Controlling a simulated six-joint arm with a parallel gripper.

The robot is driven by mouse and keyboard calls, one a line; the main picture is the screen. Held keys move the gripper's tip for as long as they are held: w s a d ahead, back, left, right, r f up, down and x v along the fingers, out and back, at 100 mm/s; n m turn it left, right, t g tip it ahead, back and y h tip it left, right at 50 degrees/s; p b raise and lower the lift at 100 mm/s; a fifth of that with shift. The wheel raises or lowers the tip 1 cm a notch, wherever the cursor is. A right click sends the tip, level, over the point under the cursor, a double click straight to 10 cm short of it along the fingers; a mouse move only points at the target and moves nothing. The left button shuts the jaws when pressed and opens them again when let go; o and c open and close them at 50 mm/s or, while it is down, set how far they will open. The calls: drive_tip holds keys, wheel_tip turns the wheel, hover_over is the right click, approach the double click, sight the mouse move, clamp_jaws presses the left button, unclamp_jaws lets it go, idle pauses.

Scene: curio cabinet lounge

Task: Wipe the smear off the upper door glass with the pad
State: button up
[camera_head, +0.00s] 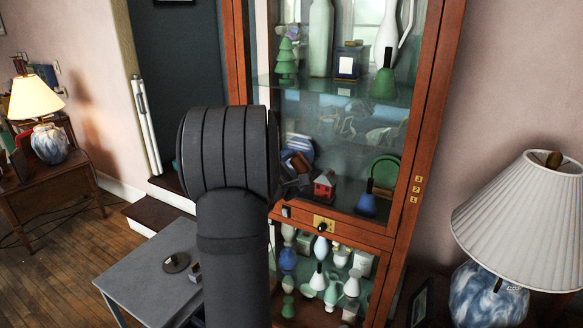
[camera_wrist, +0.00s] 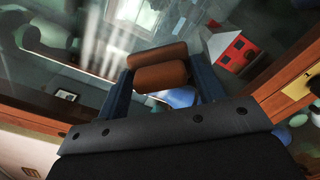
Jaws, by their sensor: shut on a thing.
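The cabinet's upper door has a wooden frame (camera_head: 425,130) and a large glass pane (camera_head: 345,112) in the head view. My gripper (camera_wrist: 164,82) is shut on a brown pad (camera_wrist: 160,77), held between two dark blue fingers in the wrist view. A second brown shape just beyond it looks like the pad's reflection in the glass. In the head view the pad (camera_head: 301,162) shows in front of the lower part of the pane, partly hidden by my arm. I cannot tell whether it touches the glass. Pale streaks cross the glass in the wrist view; I cannot tell smear from reflection.
Behind the glass stand a red house (camera_head: 325,186), a blue bell (camera_head: 367,201) and green and white ornaments. A brass lock plate (camera_head: 324,223) sits below the pane. A grey table (camera_head: 150,276) holds a dark disc. A white-shaded lamp (camera_head: 522,215) stands close on the right.

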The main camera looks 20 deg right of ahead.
sight(298, 145)
drive_tip(key=shift+s+d, duration=0.8)
drive_tip(key=shift+d, duration=0.1)
drive_tip(key=shift+a+r, duration=0.1)
drive_tip(key=shift+r, duration=0.75)
drive_tip(key=shift+w+a+r, duration=0.3)
drive_tip(key=shift+w+a, duration=0.55)
drive_tip(key=shift+a, duration=0.05)
drive_tip(key=shift+w+a+r, duration=0.3)
drive_tip(key=shift+w+a, duration=0.55)
drive_tip(key=shift+w, duration=0.05)
drive_tip(key=shift+w+a+r, duration=0.3)
drive_tip(key=shift+w+a, duration=0.55)
drive_tip(key=shift+a, duration=0.05)
drive_tip(key=shift+s+d, duration=2.6)
drive_tip(key=shift+d, duration=0.15)
drive_tip(key=shift+a+r, duration=0.1)
drive_tip(key=shift+r, duration=0.75)
drive_tip(key=shift+w+a, duration=1.3)
drive_tip(key=shift+w, duration=0.1)
drive_tip(key=shift+w+a, duration=1.25)
drive_tip(key=shift+a, duration=0.1)
